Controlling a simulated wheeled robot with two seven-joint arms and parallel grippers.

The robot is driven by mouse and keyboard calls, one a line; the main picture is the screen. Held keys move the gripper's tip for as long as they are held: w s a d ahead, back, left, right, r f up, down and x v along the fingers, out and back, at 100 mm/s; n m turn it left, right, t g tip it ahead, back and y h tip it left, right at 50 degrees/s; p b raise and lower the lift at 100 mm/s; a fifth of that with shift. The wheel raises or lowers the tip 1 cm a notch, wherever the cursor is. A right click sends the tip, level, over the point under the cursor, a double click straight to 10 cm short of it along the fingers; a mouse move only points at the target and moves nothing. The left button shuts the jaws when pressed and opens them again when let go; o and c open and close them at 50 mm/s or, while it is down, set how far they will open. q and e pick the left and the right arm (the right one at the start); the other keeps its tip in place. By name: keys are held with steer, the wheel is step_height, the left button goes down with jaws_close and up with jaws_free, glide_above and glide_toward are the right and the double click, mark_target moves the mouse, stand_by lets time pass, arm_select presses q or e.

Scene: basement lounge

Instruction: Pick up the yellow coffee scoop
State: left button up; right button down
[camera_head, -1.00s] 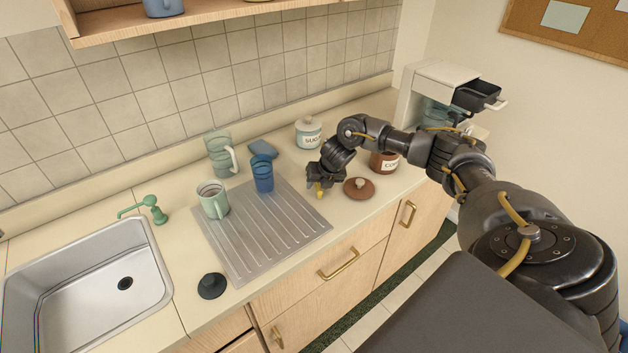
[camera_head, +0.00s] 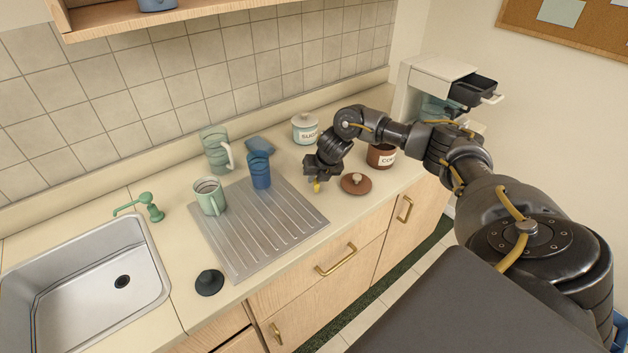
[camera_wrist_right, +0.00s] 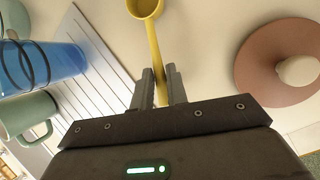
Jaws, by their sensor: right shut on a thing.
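The yellow coffee scoop (camera_wrist_right: 153,40) shows in the right wrist view, its round bowl at the top edge and its handle running down between my fingers. My right gripper (camera_wrist_right: 160,82) is shut on the handle. In the head view my right gripper (camera_head: 317,178) is over the counter, between the drying mat and a brown lid, and a small yellow part of the scoop (camera_head: 317,187) shows below it. I cannot tell whether the scoop touches the counter. My left gripper is not in view.
A brown lid (camera_head: 356,183) lies just right of the gripper, with the brown coffee canister (camera_head: 381,157) behind it. The sugar jar (camera_head: 305,130) stands behind the gripper. A blue cup (camera_head: 259,172) and green mug (camera_head: 209,197) stand on the ridged metal mat (camera_head: 262,240) to the left.

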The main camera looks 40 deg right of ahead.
steer(key=s+a+r+p, duration=0.1)
steer(key=s+a+r, duration=0.6)
steer(key=s+r, duration=0.5)
steer(key=shift+a+p, duration=0.2)
steer(key=shift+p, duration=0.2)
steer(key=shift+w+r, duration=0.1)
